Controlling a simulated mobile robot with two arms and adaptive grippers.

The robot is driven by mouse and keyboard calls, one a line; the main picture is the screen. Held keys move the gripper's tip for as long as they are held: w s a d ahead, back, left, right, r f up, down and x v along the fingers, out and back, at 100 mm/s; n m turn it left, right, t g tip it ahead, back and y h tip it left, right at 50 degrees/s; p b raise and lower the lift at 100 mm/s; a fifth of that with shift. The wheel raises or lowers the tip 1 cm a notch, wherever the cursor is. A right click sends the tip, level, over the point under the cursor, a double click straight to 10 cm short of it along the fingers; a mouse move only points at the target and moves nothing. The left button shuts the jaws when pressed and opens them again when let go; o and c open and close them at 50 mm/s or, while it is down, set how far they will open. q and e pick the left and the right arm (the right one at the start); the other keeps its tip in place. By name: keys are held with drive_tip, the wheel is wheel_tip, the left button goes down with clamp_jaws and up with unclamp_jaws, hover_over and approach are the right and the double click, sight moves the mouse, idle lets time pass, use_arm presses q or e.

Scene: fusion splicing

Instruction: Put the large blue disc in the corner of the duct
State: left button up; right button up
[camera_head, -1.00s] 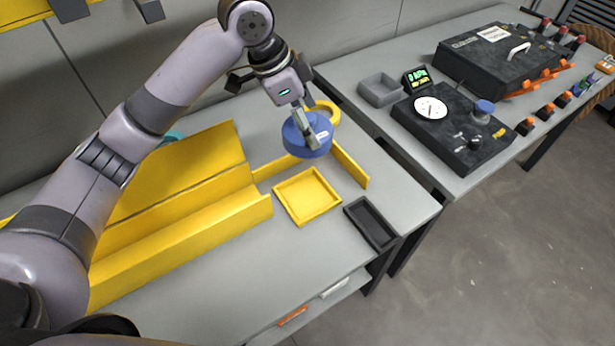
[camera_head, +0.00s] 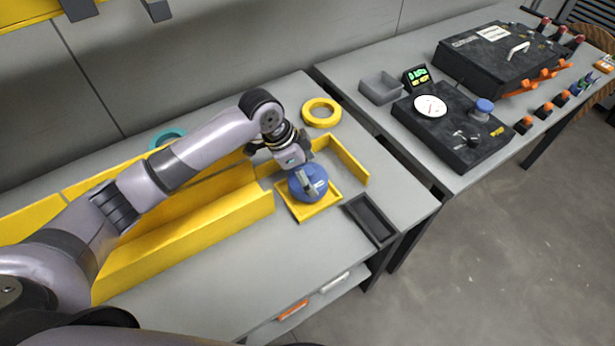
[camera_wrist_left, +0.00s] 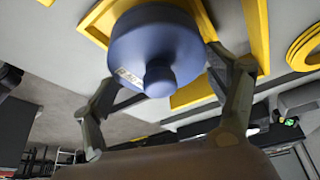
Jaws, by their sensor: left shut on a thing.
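The large blue disc (camera_head: 306,186) is in my left gripper (camera_head: 305,178), over the square yellow tray (camera_head: 326,205). In the left wrist view the disc (camera_wrist_left: 157,45) has a round knob and a small label, and the gripper's fingers (camera_wrist_left: 165,90) are on either side of it. Whether the disc touches the tray floor cannot be told. The yellow duct (camera_head: 190,222) runs along the table to the left and ends beside the tray. A short yellow wall (camera_head: 349,162) stands behind and right of the tray. My right gripper is not in view.
A yellow ring (camera_head: 321,112) and a teal ring (camera_head: 167,137) lie at the back of the table. A black tray (camera_head: 371,219) is right of the yellow tray. A second table carries a grey bin (camera_head: 380,88) and a black gauge box (camera_head: 455,135). The front of the table is clear.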

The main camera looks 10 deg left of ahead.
use_arm(q)
drive_tip(key=shift+f, duration=1.25)
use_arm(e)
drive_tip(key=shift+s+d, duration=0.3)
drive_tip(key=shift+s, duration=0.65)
use_arm(q)
drive_tip(key=shift+f, duration=0.2)
drive_tip(key=o, duration=1.2)
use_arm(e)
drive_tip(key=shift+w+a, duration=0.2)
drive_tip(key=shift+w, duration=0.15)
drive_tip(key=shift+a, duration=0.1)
